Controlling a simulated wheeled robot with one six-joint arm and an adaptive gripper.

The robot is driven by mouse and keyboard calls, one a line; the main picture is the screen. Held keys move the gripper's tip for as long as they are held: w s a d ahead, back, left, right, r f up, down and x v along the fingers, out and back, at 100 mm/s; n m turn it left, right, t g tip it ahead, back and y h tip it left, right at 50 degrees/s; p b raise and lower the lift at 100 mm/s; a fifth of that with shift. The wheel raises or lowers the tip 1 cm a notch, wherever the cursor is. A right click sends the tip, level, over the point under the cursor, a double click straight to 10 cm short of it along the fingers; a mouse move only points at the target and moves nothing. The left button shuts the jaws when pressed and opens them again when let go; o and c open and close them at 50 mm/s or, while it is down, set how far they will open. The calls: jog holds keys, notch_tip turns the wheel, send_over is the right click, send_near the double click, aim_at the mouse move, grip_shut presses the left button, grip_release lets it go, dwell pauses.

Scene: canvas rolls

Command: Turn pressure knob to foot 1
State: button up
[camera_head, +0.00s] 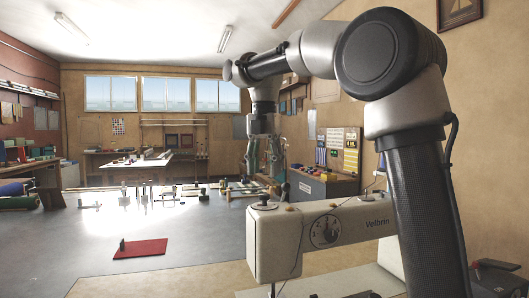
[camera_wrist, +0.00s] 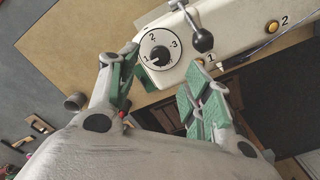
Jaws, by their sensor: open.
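The pressure knob (camera_wrist: 160,54) is a round black knob on a white dial with printed numbers, on the cream sewing machine (camera_wrist: 234,14). In the wrist view, a pale mark on the knob seems to point lower left, near the 1; the exact setting is too small to tell. My gripper (camera_wrist: 163,62) is open and empty, with green-padded fingers on either side of the dial in the picture. In the head view my gripper (camera_head: 264,172) hangs above the machine's left end. Contact with the knob is not visible.
A black ball-ended lever (camera_wrist: 202,40) stands beside the dial.

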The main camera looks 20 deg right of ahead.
aim_at(264, 194)
notch_tip(264, 194, up, 5)
jog(key=shift+r, duration=0.2)
jog(key=s+d+f+m+t, duration=0.2)
jog(key=s+d+f+m, duration=0.4)
jog(key=s+d+m, duration=0.45)
jog(key=s+d+f+m+t, duration=0.2)
jog(key=s+d+f+m, duration=0.2)
jog(key=s+f+m, duration=1.1)
jog(key=shift+s+f+m, duration=0.35)
jog(key=shift+s+m, duration=0.2)
jog(key=shift+m, duration=0.3)
